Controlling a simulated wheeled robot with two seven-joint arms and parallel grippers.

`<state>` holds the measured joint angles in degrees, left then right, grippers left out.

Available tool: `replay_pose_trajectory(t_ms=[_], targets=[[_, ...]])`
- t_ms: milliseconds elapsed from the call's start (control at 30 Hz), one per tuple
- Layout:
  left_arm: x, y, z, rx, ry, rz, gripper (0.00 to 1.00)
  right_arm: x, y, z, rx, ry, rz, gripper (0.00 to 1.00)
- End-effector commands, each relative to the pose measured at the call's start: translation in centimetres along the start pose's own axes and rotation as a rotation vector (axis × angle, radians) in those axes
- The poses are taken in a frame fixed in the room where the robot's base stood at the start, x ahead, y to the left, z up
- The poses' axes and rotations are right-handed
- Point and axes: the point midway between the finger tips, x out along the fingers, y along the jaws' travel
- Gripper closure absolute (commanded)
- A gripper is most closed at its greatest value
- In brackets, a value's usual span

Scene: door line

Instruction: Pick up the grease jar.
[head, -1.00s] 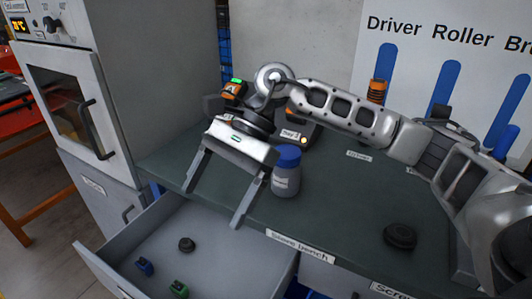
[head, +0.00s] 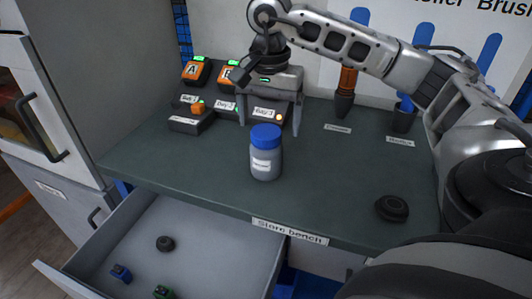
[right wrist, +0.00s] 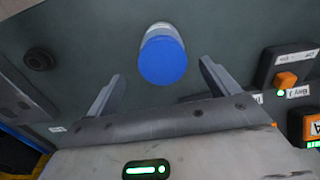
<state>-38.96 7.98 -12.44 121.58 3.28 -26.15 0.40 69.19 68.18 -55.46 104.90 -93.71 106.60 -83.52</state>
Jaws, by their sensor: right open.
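The grease jar (head: 266,160) is a grey jar with a blue lid and a white label. It stands upright on the dark green bench top, left of the middle. My right gripper (head: 270,128) is open behind the jar in the head view, its fingers pointing down. In the right wrist view the jar's blue lid (right wrist: 162,60) lies ahead of and between the two spread fingertips (right wrist: 160,78), touching neither. The label's writing is too small to read surely. My left gripper is not in view.
Battery docks (head: 192,95) stand at the back left of the bench (head: 335,185). A black round part (head: 391,208) lies at the front right. An open drawer (head: 200,240) holds several small parts. Holders with tools, including an orange-handled one (head: 347,85), stand behind.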

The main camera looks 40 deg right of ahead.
Motion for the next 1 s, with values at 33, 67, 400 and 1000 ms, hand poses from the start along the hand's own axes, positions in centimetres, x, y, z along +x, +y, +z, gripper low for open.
replay_pose_trajectory(t_ms=[33,67,400,1000], targets=[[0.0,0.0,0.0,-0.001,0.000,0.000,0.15,0.3,0.0,0.0,0.000,0.000,0.000,0.13],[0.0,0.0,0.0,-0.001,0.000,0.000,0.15,0.5,0.0,0.0,0.000,0.000,-0.001,0.13],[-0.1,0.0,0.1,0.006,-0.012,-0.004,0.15,4.6,-0.3,0.7,0.001,-0.002,0.001,0.13],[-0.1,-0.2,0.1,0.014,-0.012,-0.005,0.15,5.8,-0.4,0.6,0.000,-0.001,-0.002,0.71]])
